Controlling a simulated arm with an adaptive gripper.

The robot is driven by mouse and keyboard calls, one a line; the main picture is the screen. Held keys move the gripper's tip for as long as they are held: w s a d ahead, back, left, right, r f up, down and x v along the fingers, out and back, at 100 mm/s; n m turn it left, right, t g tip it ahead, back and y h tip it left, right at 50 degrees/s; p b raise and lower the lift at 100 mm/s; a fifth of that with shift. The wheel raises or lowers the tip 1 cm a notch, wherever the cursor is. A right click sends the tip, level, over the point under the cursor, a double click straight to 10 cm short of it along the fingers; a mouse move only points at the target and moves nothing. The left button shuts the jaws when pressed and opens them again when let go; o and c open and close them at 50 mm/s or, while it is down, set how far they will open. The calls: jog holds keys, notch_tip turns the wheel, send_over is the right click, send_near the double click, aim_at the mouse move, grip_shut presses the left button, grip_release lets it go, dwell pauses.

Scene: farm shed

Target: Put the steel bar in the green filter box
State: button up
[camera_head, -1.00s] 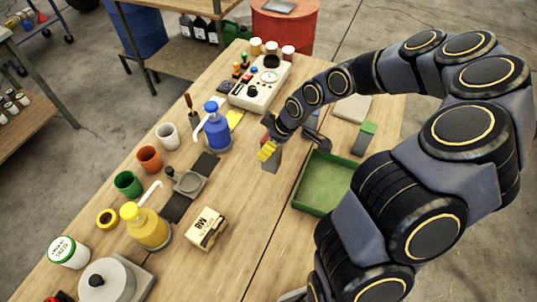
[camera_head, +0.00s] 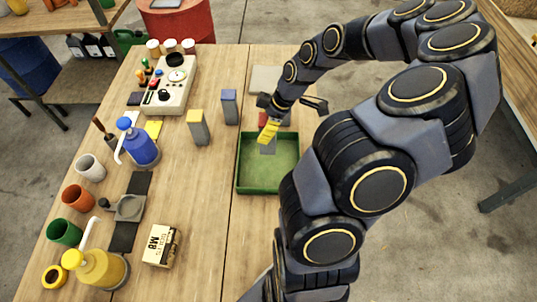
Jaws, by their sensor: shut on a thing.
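The green filter box (camera_head: 243,176) is an open, shallow green tray on the wooden table, right of the middle. My gripper (camera_head: 268,132), with yellow fingertips, points down over the back half of the box. It is shut on the steel bar (camera_head: 268,148), a small grey block whose lower part shows below the fingertips. The bar appears inside the outline of the box; I cannot tell whether it touches the floor. The fingers hide its upper part.
A yellow-topped grey block (camera_head: 198,128) and a blue-topped one (camera_head: 230,107) stand left of and behind the box. A blue pump bottle (camera_head: 140,146), a carton (camera_head: 161,246) and a control unit (camera_head: 172,85) are further left. Table between carton and box is clear.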

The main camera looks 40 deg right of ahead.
aim_at(266, 148)
jog(key=shift+s+d+f, duration=0.15)
jog(key=shift+s+f, duration=0.05)
jog(key=shift+f, duration=3.8)
jog(key=o, duration=1.1)
jog(key=shift+f, duration=0.15)
jog(key=shift+c, duration=0.2)
